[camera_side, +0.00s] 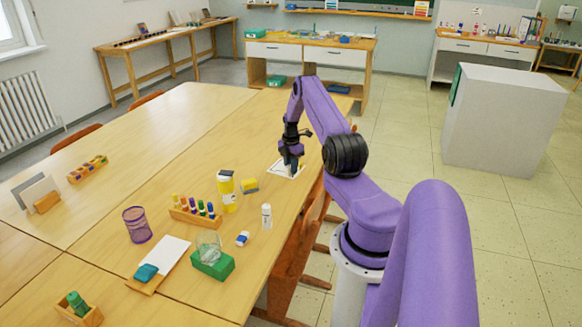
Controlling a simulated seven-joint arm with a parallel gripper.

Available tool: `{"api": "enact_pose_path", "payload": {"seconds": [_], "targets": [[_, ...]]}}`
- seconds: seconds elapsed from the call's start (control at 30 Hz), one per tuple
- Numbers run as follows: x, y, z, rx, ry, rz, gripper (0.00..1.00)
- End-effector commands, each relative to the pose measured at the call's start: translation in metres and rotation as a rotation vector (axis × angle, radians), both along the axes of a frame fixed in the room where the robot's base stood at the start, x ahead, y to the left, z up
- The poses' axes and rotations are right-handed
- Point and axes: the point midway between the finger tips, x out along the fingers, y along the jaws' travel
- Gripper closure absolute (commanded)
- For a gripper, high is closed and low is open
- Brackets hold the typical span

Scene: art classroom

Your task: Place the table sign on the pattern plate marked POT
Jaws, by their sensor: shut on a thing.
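My gripper (291,160) points down over the far right part of the long wooden table. It is shut on a small dark thing, probably the table sign, which is mostly hidden by the fingers. A flat white plate (297,173) lies on the table right under the gripper, close to the table's right edge. It is probably the pattern plate, but no POT marking can be read. The held thing is over or on this plate; I cannot tell whether it touches.
Nearer on the table (190,110) are a yellow bottle (227,192), a yellow sponge (250,185), a white bottle (266,215), a rack of small bottles (194,211), a purple mesh cup (137,225) and a glass on a green box (213,266). The table's far middle is clear.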

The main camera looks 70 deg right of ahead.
Motion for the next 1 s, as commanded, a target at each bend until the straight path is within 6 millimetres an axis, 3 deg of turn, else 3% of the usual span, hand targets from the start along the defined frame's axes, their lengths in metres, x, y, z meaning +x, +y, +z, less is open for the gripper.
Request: {"api": "enact_pose_path", "payload": {"seconds": [0.4, 0.43, 0.5, 0.83, 1.0], "targets": [[0.000, 0.000, -0.005, 0.000, -0.001, 0.000, 1.00], [0.000, 0.000, -0.004, -0.001, -0.001, 0.000, 0.63], [0.000, 0.000, -0.004, -0.001, -0.001, 0.000, 0.48], [0.000, 0.000, -0.002, -0.001, -0.001, 0.000, 0.48], [0.001, -0.001, 0.015, -0.003, -0.002, 0.000, 0.48]]}}
